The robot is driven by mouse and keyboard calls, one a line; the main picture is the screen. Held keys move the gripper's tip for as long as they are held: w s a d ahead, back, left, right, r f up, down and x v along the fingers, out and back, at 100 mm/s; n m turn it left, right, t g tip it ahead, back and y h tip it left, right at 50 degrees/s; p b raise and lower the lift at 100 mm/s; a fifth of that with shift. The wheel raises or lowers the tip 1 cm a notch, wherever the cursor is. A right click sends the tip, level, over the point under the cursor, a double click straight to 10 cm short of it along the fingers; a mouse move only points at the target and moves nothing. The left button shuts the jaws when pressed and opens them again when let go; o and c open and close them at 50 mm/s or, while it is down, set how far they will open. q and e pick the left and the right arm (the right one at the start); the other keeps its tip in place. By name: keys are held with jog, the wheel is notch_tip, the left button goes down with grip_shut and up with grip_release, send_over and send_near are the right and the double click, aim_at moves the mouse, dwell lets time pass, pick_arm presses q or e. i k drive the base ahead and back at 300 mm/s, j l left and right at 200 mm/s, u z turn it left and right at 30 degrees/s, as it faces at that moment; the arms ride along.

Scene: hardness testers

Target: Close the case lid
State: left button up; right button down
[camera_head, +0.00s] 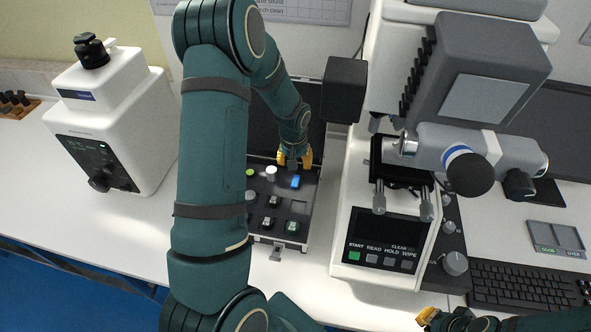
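The case (278,240) sits open on the bench, with small dark, white, green and blue pieces in its black insert. Its dark lid (312,100) stands raised at the back, partly hidden by my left arm. My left gripper (294,164) points down over the back of the case, in front of the lid. Its yellow fingers look apart, near a blue piece (295,181); I see nothing held, and cannot tell whether it touches the lid. My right gripper (430,317) is low at the bottom edge, away from the case.
A large hardness tester (385,245) stands close to the right of the case. A smaller white tester (110,130) stands to the left. A keyboard (525,287) and a grey tray (557,238) lie at the right.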

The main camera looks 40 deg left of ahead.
aim_at(263, 139)
jog(key=k, duration=1)
